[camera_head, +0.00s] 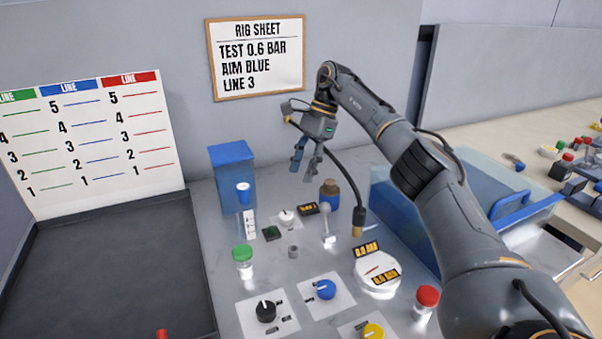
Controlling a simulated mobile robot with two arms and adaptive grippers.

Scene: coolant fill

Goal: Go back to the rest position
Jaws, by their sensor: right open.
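My right gripper (307,160) is open in the head view, with its two fingers pointing down and nothing between them. It hangs above the grey bench, near a brown bottle (329,194) and to the right of a blue box (232,172). My right arm comes in from the lower right and bends down at the wrist. A dark hose (347,180) runs near the gripper and ends in a brass tip (358,224) over the bench. My left gripper does not show.
On the bench stand a green-capped jar (243,261), a red-capped jar (425,302), a white gauge (377,271), and black (265,311), blue (325,289) and yellow (373,332) knobs. A rig sheet (256,57) hangs behind.

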